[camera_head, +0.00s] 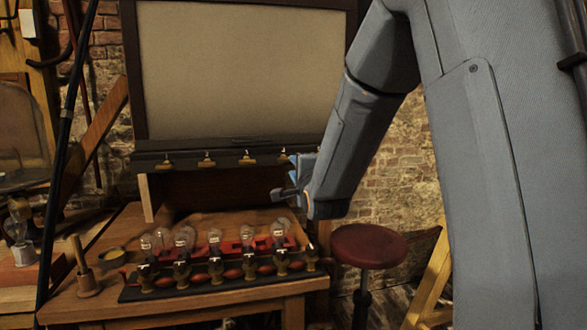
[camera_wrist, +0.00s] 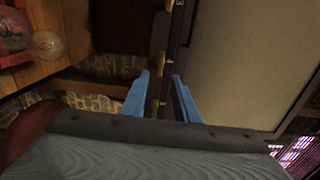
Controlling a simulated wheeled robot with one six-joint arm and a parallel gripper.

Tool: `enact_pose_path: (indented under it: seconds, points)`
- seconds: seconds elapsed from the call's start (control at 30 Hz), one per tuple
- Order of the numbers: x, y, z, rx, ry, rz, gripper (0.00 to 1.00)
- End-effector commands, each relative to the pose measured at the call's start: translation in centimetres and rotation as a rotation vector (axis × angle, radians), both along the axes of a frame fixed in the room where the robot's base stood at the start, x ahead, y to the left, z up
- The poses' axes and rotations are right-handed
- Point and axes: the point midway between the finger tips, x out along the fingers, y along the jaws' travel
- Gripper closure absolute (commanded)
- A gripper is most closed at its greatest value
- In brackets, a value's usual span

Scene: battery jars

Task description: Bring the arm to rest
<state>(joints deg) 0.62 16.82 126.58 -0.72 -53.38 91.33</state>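My arm (camera_head: 365,120) reaches down from the upper right in the head view. The dark bar with brass hooks shows behind the gap. Whether the fingers touch the bar cannot be told.
A wooden table (camera_head: 110,305) bears a dark rack (camera_head: 130,294) with several glass jars or bulbs. The pale panel (camera_head: 235,70) stands behind it. A red stool (camera_head: 368,245) is at the right. A wooden peg stand (camera_head: 87,281) is at the table's left.

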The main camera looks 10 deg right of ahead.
Motion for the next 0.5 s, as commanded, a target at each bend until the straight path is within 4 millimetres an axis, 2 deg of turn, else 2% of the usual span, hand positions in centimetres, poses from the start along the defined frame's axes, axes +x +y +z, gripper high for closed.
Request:
enact_pose_path:
  seconds: [0.23, 0.3, 0.37, 0.47, 0.5]
  points:
    - [0.0, 0.0, -0.1, -0.004, 0.004, 0.0, 0.73]
    - [-0.3, 0.0, -0.7, -0.029, 0.03, 0.0, 0.73]
    - [-0.9, 0.0, -1.8, -0.08, 0.082, 0.003, 0.73]
    - [-2.8, 0.1, -5.0, -0.226, 0.229, 0.025, 0.73]
    - [-4.0, 0.1, -6.6, -0.301, 0.304, 0.045, 0.73]
